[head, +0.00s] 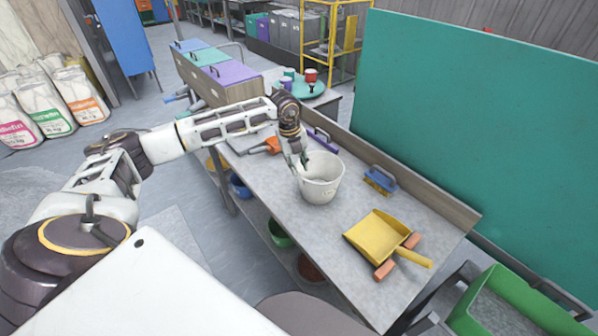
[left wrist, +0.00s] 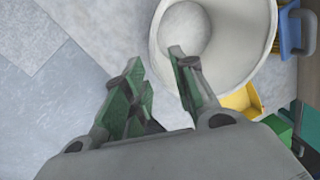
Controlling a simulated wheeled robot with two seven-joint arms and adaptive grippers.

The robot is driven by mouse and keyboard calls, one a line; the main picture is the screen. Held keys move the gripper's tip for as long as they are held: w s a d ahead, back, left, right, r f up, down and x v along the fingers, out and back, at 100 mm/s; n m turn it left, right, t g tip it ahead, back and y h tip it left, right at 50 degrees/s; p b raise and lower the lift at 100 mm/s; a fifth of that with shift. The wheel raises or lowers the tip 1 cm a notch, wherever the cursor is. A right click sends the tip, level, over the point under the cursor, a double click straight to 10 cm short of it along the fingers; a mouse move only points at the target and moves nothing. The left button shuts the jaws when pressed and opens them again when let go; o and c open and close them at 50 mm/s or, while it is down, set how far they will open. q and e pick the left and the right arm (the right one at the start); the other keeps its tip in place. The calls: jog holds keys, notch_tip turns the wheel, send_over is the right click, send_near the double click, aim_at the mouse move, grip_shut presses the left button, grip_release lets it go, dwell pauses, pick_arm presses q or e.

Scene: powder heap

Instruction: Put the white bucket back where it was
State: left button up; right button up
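The white bucket (head: 321,186) stands upright on the grey workbench (head: 262,172), near its middle. In the left wrist view, I look down into the bucket (left wrist: 236,62), and its inside looks pale and empty. My left gripper (head: 299,163) is at the bucket's left rim. In the left wrist view, the left gripper's (left wrist: 154,58) green-padded fingers are apart. One finger overlaps the bucket's mouth and the other is outside the rim; I cannot tell whether either touches the wall. My right gripper is not in view.
A blue-handled brush (head: 380,178) is right of the bucket. An orange-handled tool (head: 265,146) lies behind it. A raised board edges the bench's far side. A green bin (head: 515,302) stands at lower right.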

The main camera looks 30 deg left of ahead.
pick_arm(q)
notch_tip(320, 180, up, 7)
jog(key=shift+s+a+b, duration=0.3)
jog(key=shift+s+b, duration=0.1)
jog(key=shift+s, duration=0.05)
dwell(0.5)
